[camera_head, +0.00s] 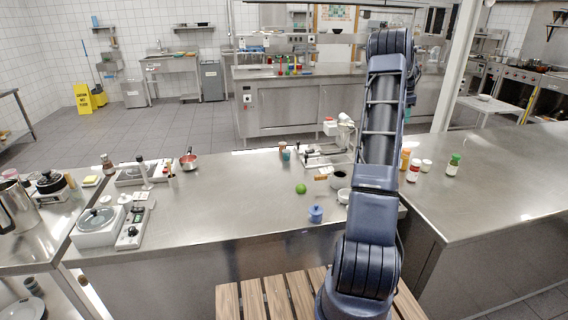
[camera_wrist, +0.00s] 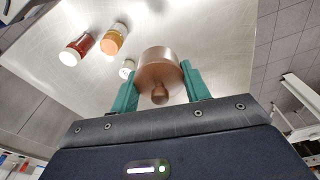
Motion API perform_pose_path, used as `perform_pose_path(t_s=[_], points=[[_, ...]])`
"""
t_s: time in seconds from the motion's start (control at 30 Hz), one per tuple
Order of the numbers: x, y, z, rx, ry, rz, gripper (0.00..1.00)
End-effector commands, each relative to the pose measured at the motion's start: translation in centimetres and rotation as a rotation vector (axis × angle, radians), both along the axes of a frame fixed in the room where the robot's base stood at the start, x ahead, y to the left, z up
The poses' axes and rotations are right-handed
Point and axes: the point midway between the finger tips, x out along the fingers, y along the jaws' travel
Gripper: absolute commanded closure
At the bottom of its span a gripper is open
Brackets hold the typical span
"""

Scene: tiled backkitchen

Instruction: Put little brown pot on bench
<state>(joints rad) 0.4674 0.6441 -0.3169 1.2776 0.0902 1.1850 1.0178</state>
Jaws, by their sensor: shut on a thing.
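The little brown pot (camera_wrist: 158,62), a round copper-brown vessel with a knob, is in the middle of the wrist view. My gripper (camera_wrist: 160,84) is shut on it, one teal finger on each side. Whether the pot touches the steel top below or hangs above it, I cannot tell. A slatted wooden bench (camera_head: 254,300) is at the bottom of the head view, partly behind my arm. Its slats look bare.
The steel counter (camera_head: 230,205) holds a blue pot (camera_head: 316,213), a green ball (camera_head: 301,188), bowls and appliances. Red, orange and green-capped bottles (camera_head: 453,165) stand right of my arm. The red bottle (camera_wrist: 77,48) and orange bottle (camera_wrist: 114,38) are near the held pot. The right counter (camera_head: 500,200) is mostly clear.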

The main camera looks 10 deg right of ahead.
Motion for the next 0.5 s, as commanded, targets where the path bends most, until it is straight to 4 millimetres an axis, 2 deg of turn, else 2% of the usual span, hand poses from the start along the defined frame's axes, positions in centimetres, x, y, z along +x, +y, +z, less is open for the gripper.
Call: perform_pose_path(t_s=[0.5], points=[[0.1, 0.3, 5.4, -0.001, -0.001, 0.001, 1.0]])
